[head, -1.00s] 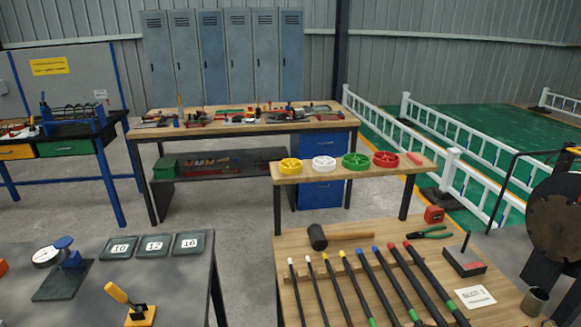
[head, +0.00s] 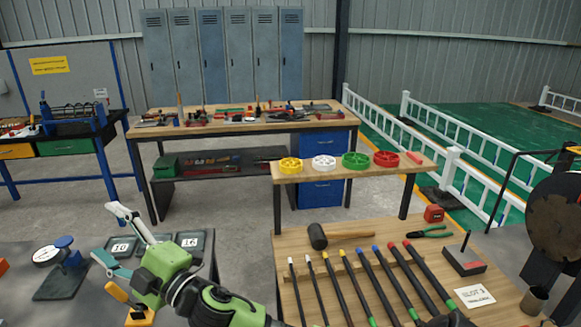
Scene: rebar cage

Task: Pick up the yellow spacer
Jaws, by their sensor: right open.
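The yellow spacer (head: 290,165) is a spoked wheel at the left end of a narrow raised wooden shelf (head: 330,175). A white spacer (head: 324,162), a green spacer (head: 356,161) and a red spacer (head: 386,159) stand in a row to its right. My right gripper (head: 106,232) is open, its fingers spread apart and pointing left over the dark grey table at the lower left. It is well apart from the yellow spacer, nearer to me and to its left. My left gripper is not in view.
Below my right gripper, the grey table holds number plates (head: 189,241), a blue-knobbed device (head: 66,250) and a yellow-handled tool (head: 118,293), partly hidden. The wooden table holds a mallet (head: 318,237) and several colour-tipped bars (head: 392,280). A red tape measure (head: 434,213) lies behind them.

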